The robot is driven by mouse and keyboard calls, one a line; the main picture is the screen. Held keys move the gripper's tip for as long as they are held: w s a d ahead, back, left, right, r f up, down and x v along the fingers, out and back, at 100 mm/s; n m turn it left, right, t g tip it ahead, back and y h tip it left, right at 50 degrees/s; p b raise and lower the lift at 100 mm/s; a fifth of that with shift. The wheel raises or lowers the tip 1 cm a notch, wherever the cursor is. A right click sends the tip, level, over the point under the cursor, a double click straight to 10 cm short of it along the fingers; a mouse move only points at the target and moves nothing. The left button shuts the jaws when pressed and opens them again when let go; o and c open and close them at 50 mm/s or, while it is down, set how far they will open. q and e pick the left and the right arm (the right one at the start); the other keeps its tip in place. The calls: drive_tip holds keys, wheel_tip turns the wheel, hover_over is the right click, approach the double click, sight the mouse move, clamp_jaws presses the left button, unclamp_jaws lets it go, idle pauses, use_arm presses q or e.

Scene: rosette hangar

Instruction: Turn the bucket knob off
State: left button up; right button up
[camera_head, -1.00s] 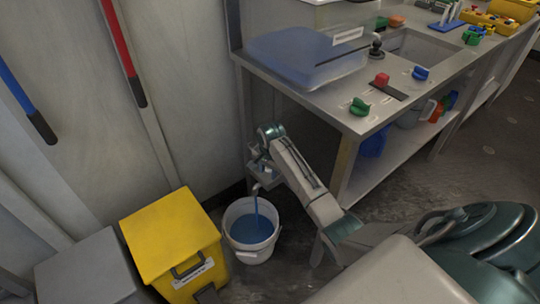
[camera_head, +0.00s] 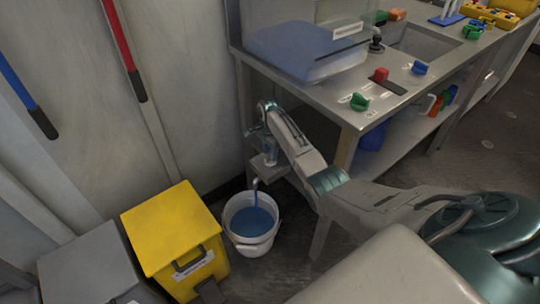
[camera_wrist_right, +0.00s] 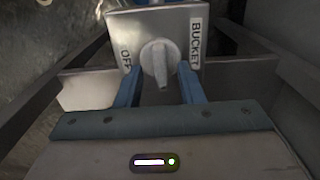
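The grey bucket knob (camera_wrist_right: 160,62) sits on a metal plate (camera_wrist_right: 120,28) marked OFF on the left and BUCKET on the right. Its grip stands about upright in the right wrist view, between the labels. My right gripper (camera_wrist_right: 160,88) has its two blue fingers apart, one on each side of the knob's lower part. I cannot tell whether they touch it. In the head view the right gripper (camera_head: 266,140) is under the bench by the spout (camera_head: 255,183). A thin blue stream shows below the spout, above the white bucket (camera_head: 238,239), which holds blue liquid (camera_head: 252,222). My left gripper is out of view.
A yellow bin (camera_head: 165,231) and a grey box (camera_head: 88,268) stand left of the bucket. The metal bench (camera_head: 335,105) above carries a blue container (camera_head: 305,52), a green knob (camera_head: 359,102) and a red knob (camera_head: 381,74). Its legs and lower shelf are close to my arm.

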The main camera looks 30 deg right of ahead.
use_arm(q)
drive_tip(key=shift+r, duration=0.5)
use_arm(e)
drive_tip(key=shift+f, duration=0.8)
clamp_jaws()
